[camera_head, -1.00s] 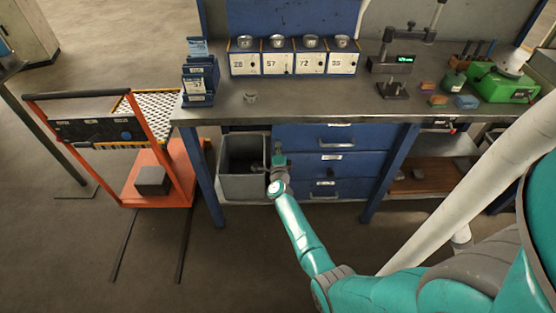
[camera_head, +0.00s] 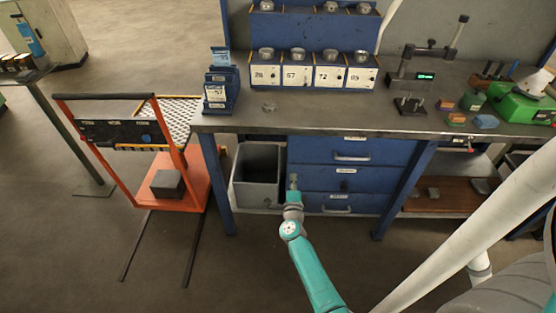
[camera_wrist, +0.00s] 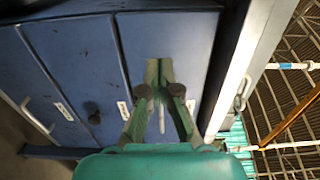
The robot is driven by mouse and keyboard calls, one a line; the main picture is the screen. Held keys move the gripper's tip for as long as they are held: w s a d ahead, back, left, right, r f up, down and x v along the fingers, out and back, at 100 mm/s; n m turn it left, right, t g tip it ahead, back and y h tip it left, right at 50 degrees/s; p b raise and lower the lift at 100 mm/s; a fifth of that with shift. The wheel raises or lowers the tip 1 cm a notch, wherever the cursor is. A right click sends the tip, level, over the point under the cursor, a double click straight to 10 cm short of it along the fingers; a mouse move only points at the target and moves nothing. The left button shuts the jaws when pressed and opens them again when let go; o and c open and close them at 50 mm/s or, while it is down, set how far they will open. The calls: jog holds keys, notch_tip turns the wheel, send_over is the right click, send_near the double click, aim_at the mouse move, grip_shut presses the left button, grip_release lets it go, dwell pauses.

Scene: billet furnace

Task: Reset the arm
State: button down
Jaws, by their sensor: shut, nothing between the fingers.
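My gripper (camera_head: 294,182) is at the end of the teal arm, in front of the workbench's blue drawers (camera_head: 347,179) and just right of the grey bin under the bench. In the wrist view my gripper (camera_wrist: 159,68) shows with its fingers together and nothing between them. The blue drawer fronts (camera_wrist: 75,60) fill much of that view, turned sideways. All the drawers in view look shut.
The bench top (camera_head: 330,121) carries labelled boxes with metal cups (camera_head: 313,72), a card rack (camera_head: 220,88), a scale stand (camera_head: 412,95) and a green case (camera_head: 520,108). An open grey bin (camera_head: 256,178) stands below. An orange cart (camera_head: 190,190) is at left, with open floor in front.

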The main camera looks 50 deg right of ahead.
jog(key=shift+a, duration=0.1)
jog(key=s+a+n+t+y, duration=0.25)
jog(key=s+a+n, duration=0.55)
jog(key=a, duration=0.4)
jog(key=s+a+n+t+y, duration=0.2)
jog(key=s+a+n+y, duration=0.25)
jog(key=s+a, duration=0.6)
jog(key=s+a+r+n+y, duration=0.7)
jog(key=s+a+r+n, duration=0.8)
jog(key=s+r+n, duration=0.1)
jog(key=s+r, duration=0.1)
jog(key=s, duration=0.1)
jog(key=shift+s+a+g, duration=0.25)
jog(key=shift+s+g, duration=0.1)
jog(key=shift+s, duration=0.05)
